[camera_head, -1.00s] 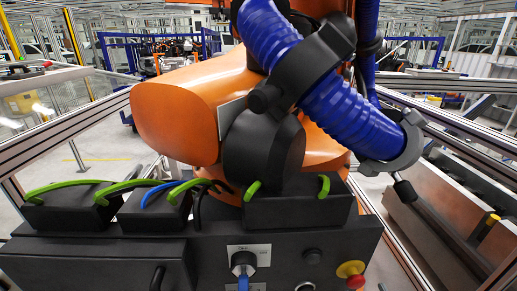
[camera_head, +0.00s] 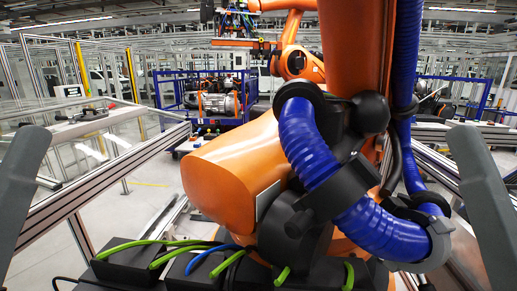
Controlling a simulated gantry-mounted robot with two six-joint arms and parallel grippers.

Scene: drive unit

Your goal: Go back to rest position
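Neither of my grippers shows in the head view. Two grey, slanted shapes stand at the left and right edges of the picture and look like links of my own arms. No gripper fingers can be seen on them, and nothing held is visible.
A large orange industrial robot (camera_head: 232,178) with a thick blue corrugated hose (camera_head: 308,150) fills the middle. Black boxes with green cables (camera_head: 140,262) sit at its base. Metal rails (camera_head: 110,180) run along the left. A blue rack with a drive unit (camera_head: 218,103) stands behind.

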